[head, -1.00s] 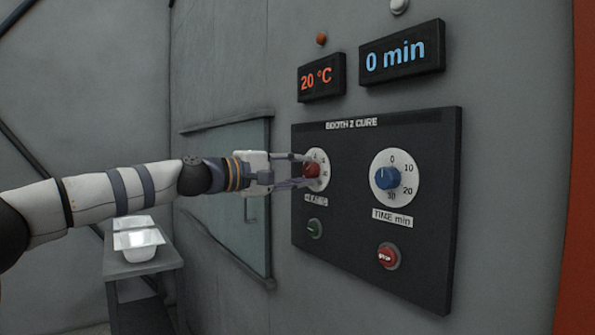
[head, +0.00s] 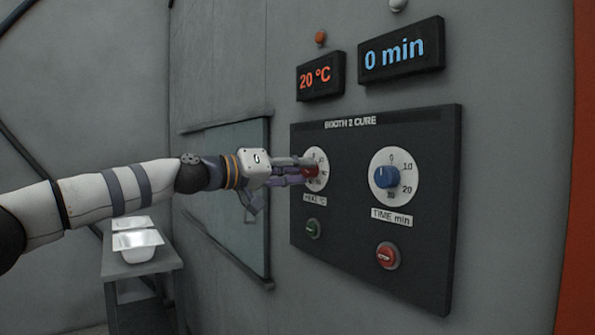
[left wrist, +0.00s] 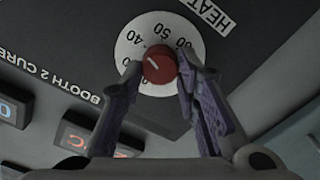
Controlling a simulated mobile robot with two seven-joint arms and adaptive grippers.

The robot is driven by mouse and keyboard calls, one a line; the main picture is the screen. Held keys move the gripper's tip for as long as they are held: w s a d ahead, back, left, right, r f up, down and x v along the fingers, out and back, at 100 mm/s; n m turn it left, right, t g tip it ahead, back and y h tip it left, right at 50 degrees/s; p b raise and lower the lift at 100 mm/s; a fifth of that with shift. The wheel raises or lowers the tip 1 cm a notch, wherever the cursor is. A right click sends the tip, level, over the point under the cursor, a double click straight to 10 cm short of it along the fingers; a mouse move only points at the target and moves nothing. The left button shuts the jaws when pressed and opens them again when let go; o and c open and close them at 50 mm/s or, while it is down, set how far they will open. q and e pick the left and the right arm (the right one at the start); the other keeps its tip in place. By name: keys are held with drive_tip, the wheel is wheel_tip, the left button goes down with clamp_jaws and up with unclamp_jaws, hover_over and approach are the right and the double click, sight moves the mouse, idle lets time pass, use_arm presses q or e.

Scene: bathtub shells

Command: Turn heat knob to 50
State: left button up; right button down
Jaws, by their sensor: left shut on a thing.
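The red heat knob (head: 311,172) sits on a white dial above the HEAT label, at the left of the black panel. My left gripper (head: 306,172) is shut on it and partly hides the dial in the head view. In the left wrist view my left gripper (left wrist: 160,70) has a finger on either side of the red knob (left wrist: 159,65). A white pointer line shows on the knob's left part. The temperature display (head: 320,76) reads 20 °C.
The blue TIME knob (head: 387,176) is to the right, with a red stop button (head: 389,256) below it. A green button (head: 313,229) is below the heat knob. The time display (head: 401,50) reads 0 min. A table with white trays (head: 138,245) stands at the lower left.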

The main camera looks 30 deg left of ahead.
use_arm(q)
drive_tip(key=shift+r+m+b, duration=0.15)
drive_tip(key=shift+m+b, duration=0.1)
drive_tip(key=shift+m, duration=1.8)
drive_tip(key=shift+r+m+b, duration=0.1)
drive_tip(key=shift+m+b, duration=0.15)
drive_tip(key=shift+m, duration=1.8)
use_arm(e)
drive_tip(key=shift+s+f, duration=0.6)
drive_tip(key=shift+s, duration=0.05)
use_arm(q)
drive_tip(key=shift+s, duration=0.1)
use_arm(e)
drive_tip(key=shift+g, duration=0.3)
use_arm(q)
drive_tip(key=o, duration=1)
drive_tip(key=shift+o, duration=0.8)
drive_tip(key=shift+d+f, duration=0.1)
